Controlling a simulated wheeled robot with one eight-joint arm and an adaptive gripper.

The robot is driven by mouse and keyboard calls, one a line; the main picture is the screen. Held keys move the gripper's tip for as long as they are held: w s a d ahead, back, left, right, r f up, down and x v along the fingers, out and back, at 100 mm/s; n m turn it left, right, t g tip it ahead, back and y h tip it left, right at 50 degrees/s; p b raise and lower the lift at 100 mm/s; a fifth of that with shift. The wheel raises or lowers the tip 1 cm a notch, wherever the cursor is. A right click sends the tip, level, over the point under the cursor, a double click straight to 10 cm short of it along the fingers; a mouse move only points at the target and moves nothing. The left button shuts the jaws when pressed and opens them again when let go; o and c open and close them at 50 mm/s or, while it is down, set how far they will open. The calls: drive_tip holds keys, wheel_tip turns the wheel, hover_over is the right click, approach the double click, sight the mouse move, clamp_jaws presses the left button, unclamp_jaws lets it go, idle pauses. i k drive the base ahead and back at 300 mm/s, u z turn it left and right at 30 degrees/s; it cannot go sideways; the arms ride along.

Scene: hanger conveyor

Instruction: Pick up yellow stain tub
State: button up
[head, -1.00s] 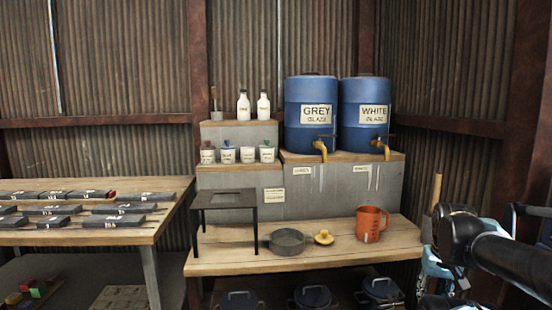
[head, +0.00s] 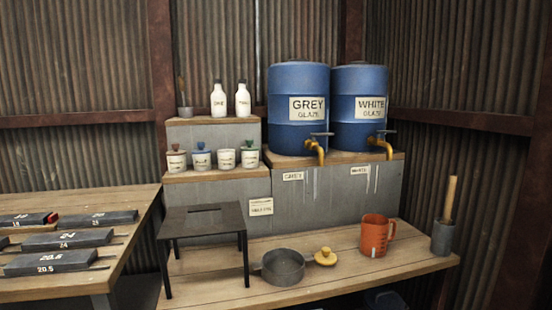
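Several small white tubs with dark lettering stand in a row on the lower wooden step at the left of the glaze stand. From left, their tops look reddish-brown on the first tub (head: 176,161), blue on the second (head: 200,160), pale and hard to make out on the third (head: 226,160), and green on the fourth (head: 250,158). The labels are too small to read surely, so I cannot tell for certain which is the yellow stain tub. My gripper is not in view.
Above the tubs stand two white bottles (head: 218,101). Blue GREY (head: 298,135) and WHITE (head: 358,130) glaze barrels with taps stand right. The bench holds a black stand (head: 202,223), grey pan (head: 283,268), yellow knob (head: 326,257), orange jug (head: 376,236) and grey pot (head: 443,238). Left table (head: 100,202) holds grey blocks.

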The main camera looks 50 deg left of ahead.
sight(226, 157)
drive_tip(key=z, duration=0.95)
drive_tip(key=k, duration=2.4)
drive_tip(key=u, duration=1.35)
drive_tip(key=i, duration=0.5)
drive_tip(key=z, duration=0.05)
